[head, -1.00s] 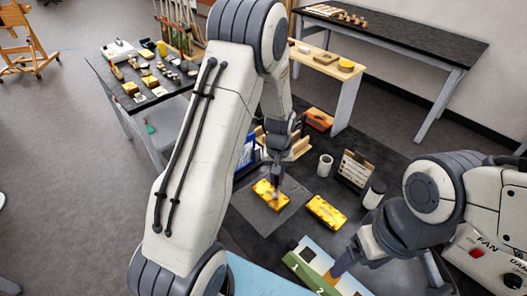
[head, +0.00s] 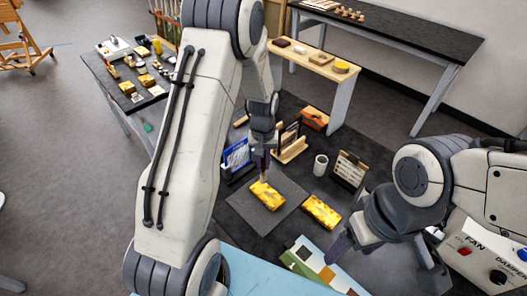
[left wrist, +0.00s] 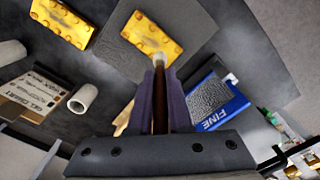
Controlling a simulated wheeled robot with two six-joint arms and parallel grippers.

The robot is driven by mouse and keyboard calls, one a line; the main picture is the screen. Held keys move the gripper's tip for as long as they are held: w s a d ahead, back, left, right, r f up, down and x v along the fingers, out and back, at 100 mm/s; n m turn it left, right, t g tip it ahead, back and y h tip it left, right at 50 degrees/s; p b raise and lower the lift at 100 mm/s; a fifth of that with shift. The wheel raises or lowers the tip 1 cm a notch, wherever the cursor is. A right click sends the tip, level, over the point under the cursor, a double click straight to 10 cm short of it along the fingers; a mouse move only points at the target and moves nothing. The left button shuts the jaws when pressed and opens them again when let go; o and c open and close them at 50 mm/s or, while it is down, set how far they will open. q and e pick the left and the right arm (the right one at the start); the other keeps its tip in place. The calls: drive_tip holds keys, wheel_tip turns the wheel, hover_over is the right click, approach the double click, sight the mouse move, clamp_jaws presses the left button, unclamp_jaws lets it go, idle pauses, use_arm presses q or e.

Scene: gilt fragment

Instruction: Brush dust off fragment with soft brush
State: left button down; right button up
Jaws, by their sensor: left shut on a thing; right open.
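A yellow-gold fragment (head: 267,195) lies on a dark grey square mat (head: 287,215). It also shows in the left wrist view (left wrist: 150,32). My left gripper (head: 262,150) is above the fragment's far end, shut on a brush with a brown handle (left wrist: 160,105) and a pale soft tip (left wrist: 160,60). The tip is at the fragment's end in the left wrist view; I cannot tell whether it touches. A second yellow-gold piece (head: 322,211) lies to the right, beside the mat. My right gripper (head: 336,250) is open, low at the front right, near a coloured board (head: 305,258).
A white cup (head: 320,165), a card stand (head: 350,168) and a wooden rack (head: 290,147) stand behind the pieces. A blue box marked FINE (left wrist: 222,105) is close to the left gripper. A machine with FAN controls (head: 490,255) is at the right.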

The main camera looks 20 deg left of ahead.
use_arm(q)
drive_tip(key=shift+r+p, duration=0.8)
drive_tip(key=shift+r, duration=0.55)
